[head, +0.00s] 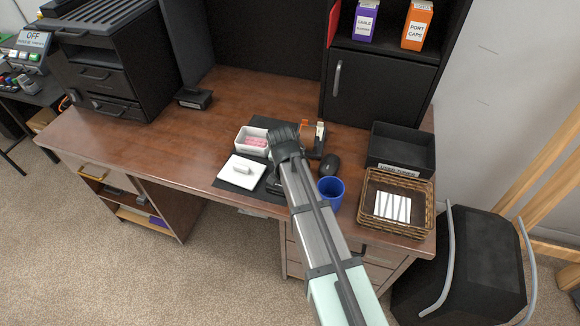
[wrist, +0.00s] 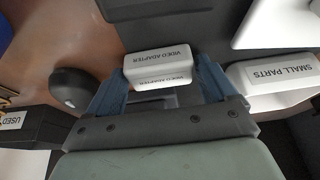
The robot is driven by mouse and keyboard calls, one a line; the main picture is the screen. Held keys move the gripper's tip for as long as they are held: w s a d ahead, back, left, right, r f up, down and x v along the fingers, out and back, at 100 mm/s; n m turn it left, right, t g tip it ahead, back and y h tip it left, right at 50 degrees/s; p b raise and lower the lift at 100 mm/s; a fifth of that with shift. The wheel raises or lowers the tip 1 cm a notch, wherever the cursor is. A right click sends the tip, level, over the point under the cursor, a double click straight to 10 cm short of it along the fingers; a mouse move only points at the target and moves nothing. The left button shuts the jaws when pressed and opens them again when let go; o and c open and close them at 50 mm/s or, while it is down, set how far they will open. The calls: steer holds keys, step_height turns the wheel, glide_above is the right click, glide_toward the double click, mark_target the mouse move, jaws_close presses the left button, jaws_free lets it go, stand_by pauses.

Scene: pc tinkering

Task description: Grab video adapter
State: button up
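The video adapter (wrist: 160,58) is a small white block with its name in dark letters on two faces. In the wrist view it lies between the two fingers of my gripper (wrist: 162,78). The fingers are spread about as wide as the block, and I see no clear gap at either end. Whether they press on it is not clear. In the head view my gripper (head: 284,138) is low over the desk beside the white bin, and the adapter is hidden behind it.
A white bin (head: 243,143) with pink pieces, a white lid (head: 236,174), a black mouse (head: 329,164) and a blue mug (head: 330,192) are close by. A black tray (head: 415,157) and a wicker basket (head: 368,216) stand right. The desk's left (head: 130,147) is clear.

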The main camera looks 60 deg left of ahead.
steer(key=c, duration=0.8)
